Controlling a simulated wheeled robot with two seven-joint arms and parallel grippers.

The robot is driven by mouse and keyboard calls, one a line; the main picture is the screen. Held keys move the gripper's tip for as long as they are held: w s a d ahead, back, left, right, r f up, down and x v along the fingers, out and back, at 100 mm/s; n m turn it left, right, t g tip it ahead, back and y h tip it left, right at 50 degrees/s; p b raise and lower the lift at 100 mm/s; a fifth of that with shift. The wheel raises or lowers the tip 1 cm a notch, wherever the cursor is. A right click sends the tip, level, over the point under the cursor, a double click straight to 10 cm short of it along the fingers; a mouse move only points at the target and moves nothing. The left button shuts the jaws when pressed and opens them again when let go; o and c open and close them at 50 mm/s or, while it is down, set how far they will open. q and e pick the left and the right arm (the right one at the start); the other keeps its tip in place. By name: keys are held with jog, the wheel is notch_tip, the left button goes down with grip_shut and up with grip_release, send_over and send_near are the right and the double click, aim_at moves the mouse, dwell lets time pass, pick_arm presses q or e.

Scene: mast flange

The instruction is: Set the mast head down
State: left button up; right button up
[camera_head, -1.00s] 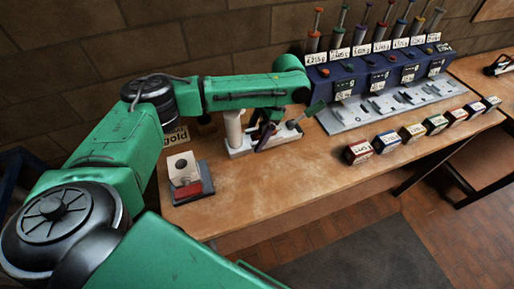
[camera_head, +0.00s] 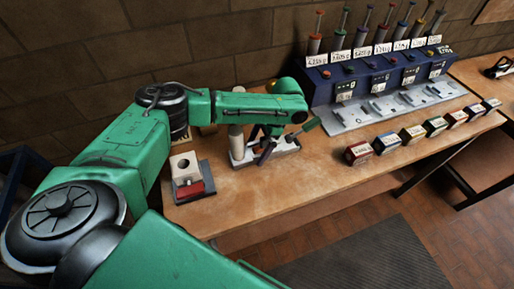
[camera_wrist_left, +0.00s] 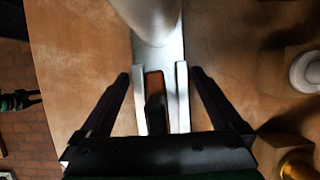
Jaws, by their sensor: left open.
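My left gripper (camera_head: 266,148) is low over the grey base (camera_head: 240,158) on the table, beside a pale upright post (camera_head: 236,140). In the left wrist view my left gripper (camera_wrist_left: 161,98) is open. Between its fingers is a dark piece with an orange edge (camera_wrist_left: 155,85); contact cannot be told. The pale post (camera_wrist_left: 150,15) rises just beyond the fingertips. I cannot tell which part is the mast head; my forearm and wrist cover part of this area. My right gripper is not in view.
A white block with a round hole (camera_head: 184,164) stands with a red piece on a grey tray (camera_head: 200,192) at the left. A blue rack (camera_head: 362,88) with labelled plungers stands at the back. Several labelled boxes (camera_head: 411,134) line the right side. The front tabletop is clear.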

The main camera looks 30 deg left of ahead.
pick_arm(q)
jog(key=b+v, duration=0.2)
jog(key=v, duration=0.7)
jog(key=shift+f, duration=0.1)
jog(key=v, duration=0.3)
jog(key=shift+s+p, duration=0.1)
jog(key=shift+p, duration=0.2)
